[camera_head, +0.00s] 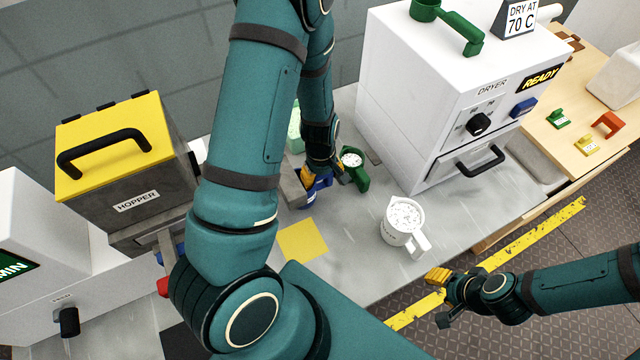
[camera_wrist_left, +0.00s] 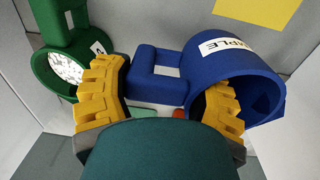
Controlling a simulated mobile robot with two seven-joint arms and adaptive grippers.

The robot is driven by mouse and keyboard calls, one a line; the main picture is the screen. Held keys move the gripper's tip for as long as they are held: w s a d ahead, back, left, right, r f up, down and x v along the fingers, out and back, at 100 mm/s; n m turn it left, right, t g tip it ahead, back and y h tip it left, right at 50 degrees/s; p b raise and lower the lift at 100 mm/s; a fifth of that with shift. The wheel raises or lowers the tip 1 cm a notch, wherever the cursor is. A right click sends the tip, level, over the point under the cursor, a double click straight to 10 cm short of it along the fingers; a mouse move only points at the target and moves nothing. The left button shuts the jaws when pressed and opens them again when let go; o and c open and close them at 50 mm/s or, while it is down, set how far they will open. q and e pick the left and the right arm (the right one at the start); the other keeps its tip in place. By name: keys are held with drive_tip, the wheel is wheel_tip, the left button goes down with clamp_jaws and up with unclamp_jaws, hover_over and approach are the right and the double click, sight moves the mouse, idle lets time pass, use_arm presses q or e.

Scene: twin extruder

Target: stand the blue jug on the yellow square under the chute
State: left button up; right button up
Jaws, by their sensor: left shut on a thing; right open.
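The blue jug (camera_head: 309,192) is at my left gripper (camera_head: 325,178) in the head view, mostly hidden behind it. In the left wrist view the jug (camera_wrist_left: 238,75) shows its open mouth, handle and a partly hidden white label. The left gripper (camera_wrist_left: 162,100) is shut on the jug, its yellow fingers around the handle side, one at the mouth. Whether the jug touches the bench I cannot tell. The yellow square (camera_head: 303,241) lies bare on the bench, nearer the front than the jug. I cannot clearly make out the chute. My right gripper (camera_head: 441,297) is open and empty.
A green jug of white pellets (camera_head: 355,172) stands close beside the left gripper. A white jug of pellets (camera_head: 404,217) stands right of the square. The white dryer (camera_head: 440,100) is behind right, the yellow-lidded hopper (camera_head: 120,150) left. Bench between square and white jug is clear.

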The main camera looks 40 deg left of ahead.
use_arm(q)
drive_tip(key=shift+f+b, duration=0.35)
drive_tip(key=shift+f, duration=1.35)
drive_tip(key=shift+f, duration=0.1)
drive_tip(key=o, duration=1.3)
drive_tip(key=shift+c, duration=0.2)
